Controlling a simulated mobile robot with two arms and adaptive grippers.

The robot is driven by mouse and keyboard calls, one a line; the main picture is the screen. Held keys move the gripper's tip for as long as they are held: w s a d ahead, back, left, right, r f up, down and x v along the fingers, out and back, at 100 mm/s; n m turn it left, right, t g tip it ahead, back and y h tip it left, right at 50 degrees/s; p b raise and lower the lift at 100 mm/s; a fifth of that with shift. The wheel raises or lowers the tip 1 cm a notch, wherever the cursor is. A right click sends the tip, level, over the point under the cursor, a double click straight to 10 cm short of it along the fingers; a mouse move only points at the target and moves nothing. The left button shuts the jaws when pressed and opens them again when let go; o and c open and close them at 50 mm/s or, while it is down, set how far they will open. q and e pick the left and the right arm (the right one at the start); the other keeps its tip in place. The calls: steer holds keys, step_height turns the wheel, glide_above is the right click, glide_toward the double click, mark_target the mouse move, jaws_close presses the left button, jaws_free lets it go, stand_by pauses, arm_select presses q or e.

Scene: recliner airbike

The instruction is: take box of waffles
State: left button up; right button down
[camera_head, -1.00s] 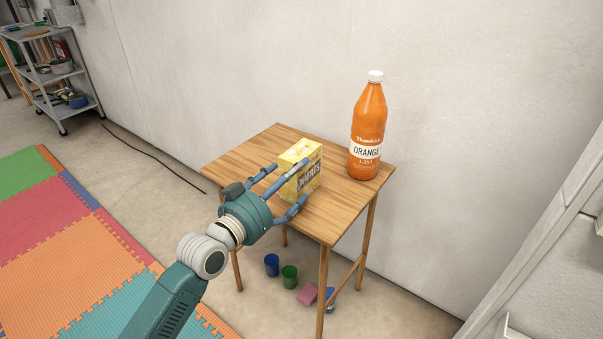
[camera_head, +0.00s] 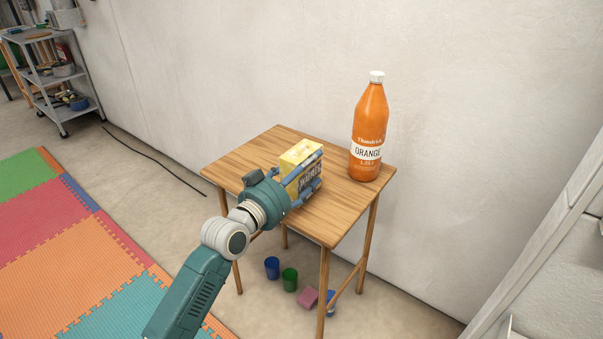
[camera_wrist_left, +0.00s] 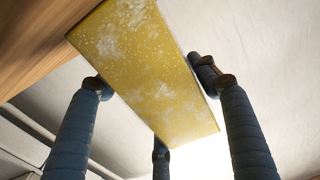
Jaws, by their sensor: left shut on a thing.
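The yellow box of waffles (camera_head: 303,165) stands upright on the small wooden table (camera_head: 245,160). My left gripper (camera_head: 303,182) is at the box, with its blue fingers around the sides and shut on it. In the left wrist view the yellow face of the box (camera_wrist_left: 150,70) lies between the fingers, with one finger on each side and one below. The box appears to rest on the tabletop still. My right gripper is not in view.
A tall orange juice bottle (camera_head: 369,130) stands at the table's back right, beside the wall. Blue (camera_head: 272,267) and green (camera_head: 290,279) cups and small blocks (camera_head: 308,298) lie under the table. A shelf cart (camera_head: 55,80) stands far left.

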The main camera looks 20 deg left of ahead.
mark_target(306, 152)
arm_select(q)
steer(key=shift+r, duration=0.15)
